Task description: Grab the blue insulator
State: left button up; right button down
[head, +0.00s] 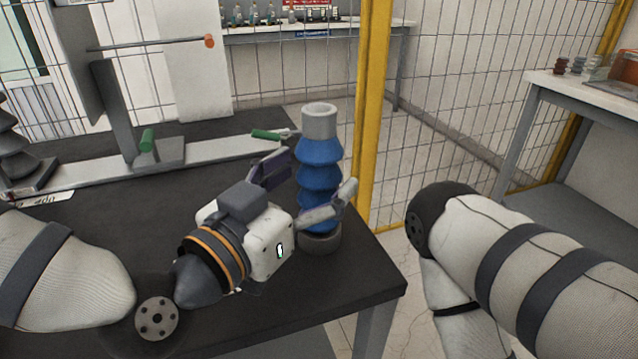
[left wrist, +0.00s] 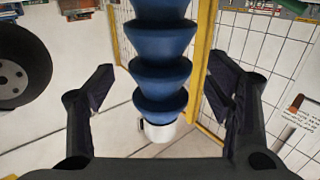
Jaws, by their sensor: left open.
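The blue insulator (head: 319,178) stands upright near the right corner of the dark table (head: 130,235). It has stacked blue ribs, a grey top collar and a dark round base. My left gripper (head: 309,190) is open at the insulator's mid height, with one finger on each side of it. In the left wrist view the insulator (left wrist: 160,80) runs between the two open fingers (left wrist: 160,98), with visible gaps on both sides. My right arm shows at the right of the head view, but its gripper is out of view.
A yellow post (head: 371,110) and wire mesh fence stand just behind the table's right corner. A grey ribbed part (head: 12,140) stands at the far left. A side bench (head: 590,92) is at right.

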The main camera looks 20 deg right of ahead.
pick_arm(q)
jog(key=shift+x, duration=1.1)
jog(key=c, duration=1.7)
jog(key=shift+r, duration=0.1)
